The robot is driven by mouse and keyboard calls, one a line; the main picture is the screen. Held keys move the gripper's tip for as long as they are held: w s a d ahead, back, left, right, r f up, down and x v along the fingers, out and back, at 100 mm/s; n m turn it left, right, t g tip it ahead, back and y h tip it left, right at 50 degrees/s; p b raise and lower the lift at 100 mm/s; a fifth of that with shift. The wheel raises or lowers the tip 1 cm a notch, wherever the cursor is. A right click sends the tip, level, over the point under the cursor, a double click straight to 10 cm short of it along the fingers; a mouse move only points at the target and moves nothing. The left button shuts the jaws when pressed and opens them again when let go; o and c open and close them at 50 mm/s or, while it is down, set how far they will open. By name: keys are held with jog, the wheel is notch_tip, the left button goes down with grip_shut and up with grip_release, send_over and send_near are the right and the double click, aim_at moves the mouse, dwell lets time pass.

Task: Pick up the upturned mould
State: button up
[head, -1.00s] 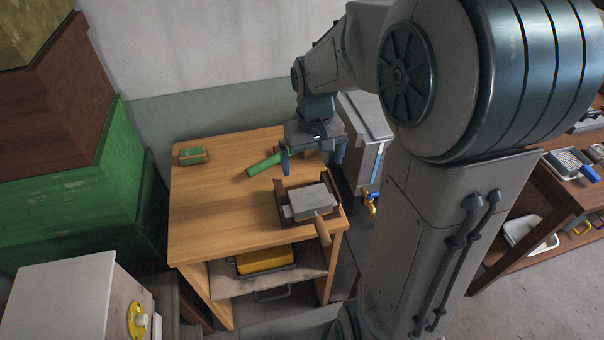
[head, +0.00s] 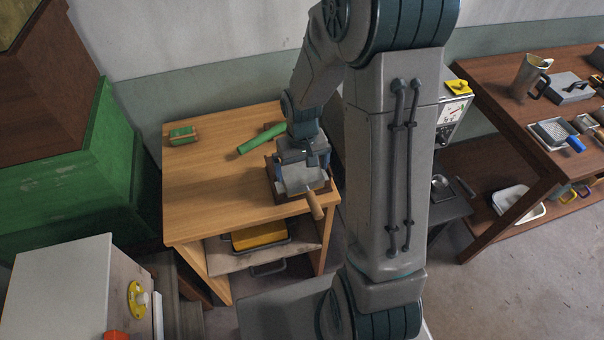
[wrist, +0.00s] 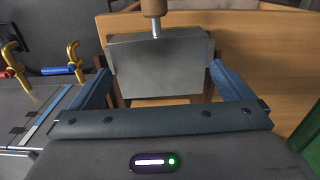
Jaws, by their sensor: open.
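The upturned mould (head: 300,180) is a grey metal block with a wooden handle (head: 314,205) pointing toward the front. It sits in a dark wooden cradle (head: 281,197) at the right side of the wooden table. My gripper (head: 303,160) is over the block's rear part, pointing down. In the wrist view the mould (wrist: 160,72) lies between and ahead of the two blue fingers of my gripper (wrist: 162,72), with a finger toward each side. The fingers are spread, and I cannot tell whether either touches the block. My wrist hides part of the cradle's back.
A green cylinder (head: 262,138) and a green block (head: 183,135) lie on the wooden table (head: 205,190), whose left half is mostly clear. A yellow tray (head: 260,236) is on the shelf below. Green and brown hive boxes (head: 60,170) stand left; a brown workbench (head: 500,100) stands right.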

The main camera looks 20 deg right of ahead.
jog(key=shift+f, duration=1.4)
jog(key=c, duration=0.8)
jog(key=shift+r, duration=0.1)
